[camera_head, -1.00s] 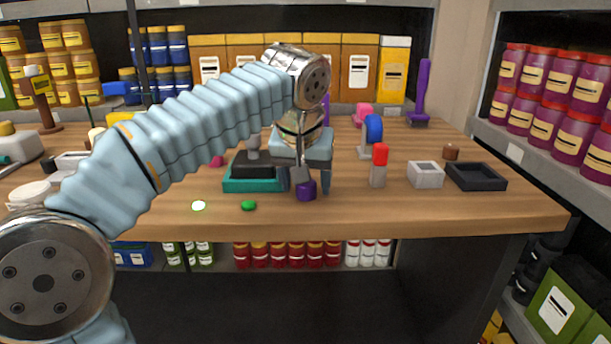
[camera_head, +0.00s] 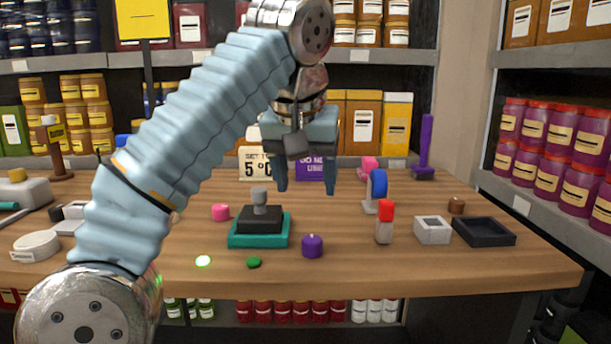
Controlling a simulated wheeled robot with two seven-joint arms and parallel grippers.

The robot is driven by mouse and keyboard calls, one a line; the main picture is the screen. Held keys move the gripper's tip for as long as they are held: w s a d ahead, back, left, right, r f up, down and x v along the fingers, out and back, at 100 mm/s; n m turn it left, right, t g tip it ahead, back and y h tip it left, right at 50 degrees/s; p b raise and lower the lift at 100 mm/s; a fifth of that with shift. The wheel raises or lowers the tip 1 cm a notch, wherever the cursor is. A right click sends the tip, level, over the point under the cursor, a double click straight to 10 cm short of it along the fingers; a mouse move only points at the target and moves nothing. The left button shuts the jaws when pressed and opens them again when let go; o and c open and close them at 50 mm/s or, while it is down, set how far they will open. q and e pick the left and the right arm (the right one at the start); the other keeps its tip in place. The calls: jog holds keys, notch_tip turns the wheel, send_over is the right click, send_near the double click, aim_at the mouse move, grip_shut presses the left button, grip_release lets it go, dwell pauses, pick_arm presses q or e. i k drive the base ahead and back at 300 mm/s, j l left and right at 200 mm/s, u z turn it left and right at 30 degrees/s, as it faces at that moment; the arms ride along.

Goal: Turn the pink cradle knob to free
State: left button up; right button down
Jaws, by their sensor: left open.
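A small pink knob (camera_head: 220,212) sits on the table, left of and behind a black block with a grey upright post (camera_head: 260,208) in a teal cradle (camera_head: 258,241). Another pink object (camera_head: 370,168) stands at the back, partly hidden by a blue ring-shaped part. I cannot tell the setting of the pink knob. A purple knob (camera_head: 312,246) is on the table right of the teal cradle. My left gripper (camera_head: 306,190) is open and empty, fingers pointing down, above and behind the purple knob and apart from it. My right gripper is not in view.
Signs reading "5 °C" (camera_head: 253,163) and "DO NOT" (camera_head: 310,167) stand behind my gripper. A red-topped part (camera_head: 385,221), a pale square block (camera_head: 432,230) and a dark tray (camera_head: 484,232) are at right.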

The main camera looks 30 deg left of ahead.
aim_at(220, 211)
jog(key=k, duration=1)
